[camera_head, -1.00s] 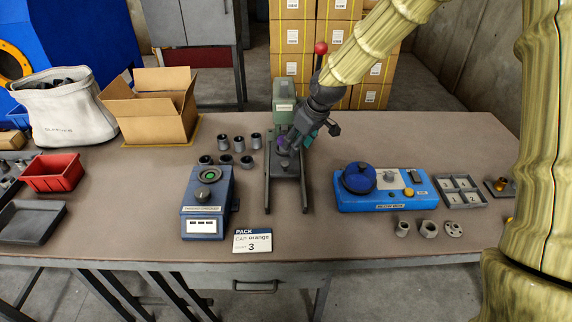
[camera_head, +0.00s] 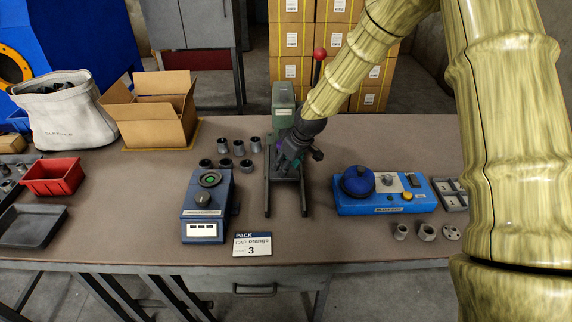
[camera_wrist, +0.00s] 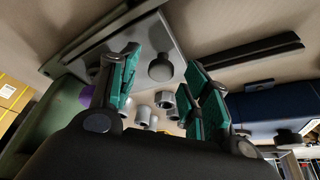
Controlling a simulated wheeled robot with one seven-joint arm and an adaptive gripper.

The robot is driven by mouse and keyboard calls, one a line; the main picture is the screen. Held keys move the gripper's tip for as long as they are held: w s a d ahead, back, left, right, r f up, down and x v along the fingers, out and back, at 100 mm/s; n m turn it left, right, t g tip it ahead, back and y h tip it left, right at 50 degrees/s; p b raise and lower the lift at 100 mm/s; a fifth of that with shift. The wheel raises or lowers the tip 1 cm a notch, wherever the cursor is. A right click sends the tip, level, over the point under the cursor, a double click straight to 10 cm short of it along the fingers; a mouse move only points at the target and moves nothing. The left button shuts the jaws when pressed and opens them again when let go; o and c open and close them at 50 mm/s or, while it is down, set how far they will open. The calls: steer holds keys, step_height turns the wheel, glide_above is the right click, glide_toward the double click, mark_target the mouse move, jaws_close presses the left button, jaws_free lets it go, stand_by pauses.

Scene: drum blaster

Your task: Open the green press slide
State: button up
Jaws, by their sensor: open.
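The green press (camera_head: 283,100) stands at the back middle of the table, with a red ball on its lever (camera_head: 319,53) and two dark rails running forward from it. My gripper (camera_head: 284,163) points down over the space between the rails and hides much of the press's lower part. In the wrist view my gripper (camera_wrist: 163,88) is open, with teal finger pads apart. A grey plate (camera_wrist: 181,33) with a round dark knob (camera_wrist: 160,68) shows beyond the fingers, and the knob appears between them. I cannot tell whether a finger touches it. A purple piece (camera_wrist: 87,92) shows at the left.
A blue-grey scale-like device (camera_head: 205,212) stands left of the press, with several grey cups behind it. A blue box with a dome (camera_head: 385,207) stands to the right. A sign (camera_head: 252,244) lies in front. The cardboard box (camera_head: 152,122) is at back left.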

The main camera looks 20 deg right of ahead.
steer(key=shift+w+a+f, duration=0.1)
steer(key=shift+f, duration=0.25)
jaws_close()
steer(key=s+a, duration=0.1)
steer(key=s, duration=0.3)
steer(key=s+a, duration=0.1)
steer(key=s, duration=0.3)
steer(key=s+a+p, duration=0.1)
steer(key=s, duration=0.3)
steer(key=shift+s+a, duration=0.3)
jaws_free()
